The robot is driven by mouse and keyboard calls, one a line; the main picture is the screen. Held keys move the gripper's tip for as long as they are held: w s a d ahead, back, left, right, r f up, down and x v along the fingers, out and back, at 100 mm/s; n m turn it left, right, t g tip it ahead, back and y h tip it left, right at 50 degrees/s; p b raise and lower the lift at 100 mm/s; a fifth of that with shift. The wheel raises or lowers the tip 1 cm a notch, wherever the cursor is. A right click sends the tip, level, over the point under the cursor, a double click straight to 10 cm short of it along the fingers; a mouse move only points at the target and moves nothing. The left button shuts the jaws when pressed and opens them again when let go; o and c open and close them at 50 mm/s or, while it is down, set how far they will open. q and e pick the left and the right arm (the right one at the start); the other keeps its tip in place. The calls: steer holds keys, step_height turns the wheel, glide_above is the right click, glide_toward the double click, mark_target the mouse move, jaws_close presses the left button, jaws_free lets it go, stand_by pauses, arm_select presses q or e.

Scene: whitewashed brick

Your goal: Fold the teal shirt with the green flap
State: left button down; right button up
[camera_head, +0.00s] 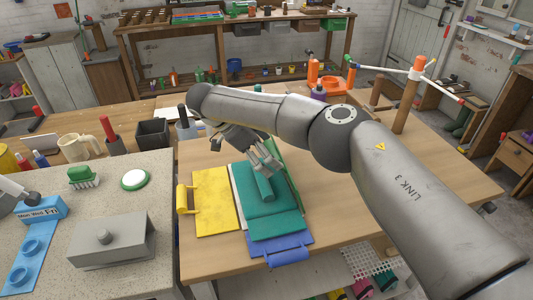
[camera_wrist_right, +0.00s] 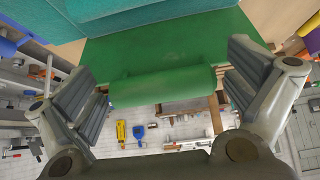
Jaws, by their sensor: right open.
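The teal shirt (camera_head: 268,207) lies on the folding board, with a rolled-looking teal part on top. The green flap (camera_head: 291,178) is on the shirt's right side and looks raised and tilted, partly hidden by my arm. My right gripper (camera_head: 262,163) is above the shirt's far part, beside the flap. In the right wrist view, the green flap (camera_wrist_right: 180,50) has a rounded green edge (camera_wrist_right: 163,86) between my two spread fingers, which do not appear closed on it. Part of my left gripper (camera_head: 22,192) shows at the left edge; its fingers are unclear.
A yellow flap (camera_head: 214,203) lies flat left of the shirt, and a blue flap (camera_head: 282,248) lies in front. The wooden table right of the board is clear.

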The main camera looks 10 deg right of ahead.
steer(key=v, duration=0.7)
steer(key=shift+a+r, duration=0.1)
steer(key=shift+r, duration=0.05)
stand_by(0.3)
